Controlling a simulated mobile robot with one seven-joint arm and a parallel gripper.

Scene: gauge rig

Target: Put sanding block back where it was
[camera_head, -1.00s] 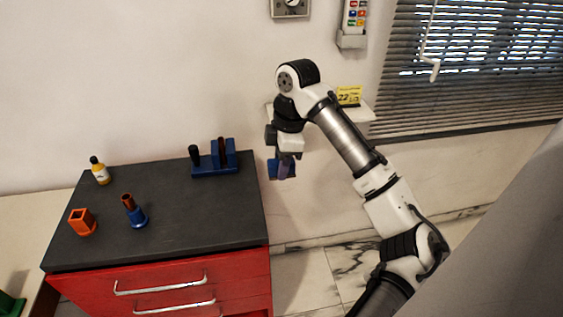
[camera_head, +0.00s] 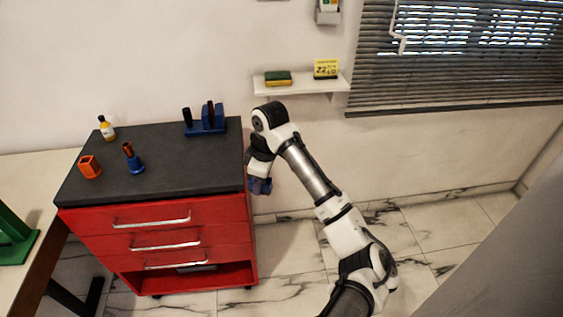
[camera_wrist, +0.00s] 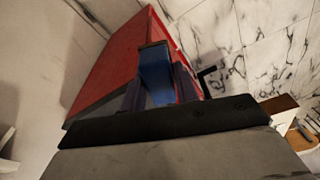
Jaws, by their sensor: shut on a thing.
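My gripper (camera_head: 260,177) is shut on a blue block (camera_head: 262,187) with a brown end, which I take to be the sanding block. In the wrist view the block (camera_wrist: 156,75) sits between the two dark fingers of my gripper (camera_wrist: 160,88), the red cabinet side behind it. In the head view the gripper points down, just right of the red cabinet (camera_head: 165,222), with the block below the level of its dark top. My wrist partly hides the block. I cannot tell whether the block touches the cabinet.
A wall shelf (camera_head: 300,88) holds a green and yellow block (camera_head: 278,78) and a yellow sign (camera_head: 326,68). On the cabinet stand a blue rack (camera_head: 207,121), a bottle (camera_head: 106,128), an orange holder (camera_head: 90,167) and a blue-based tool (camera_head: 134,160). Floor to the right is clear.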

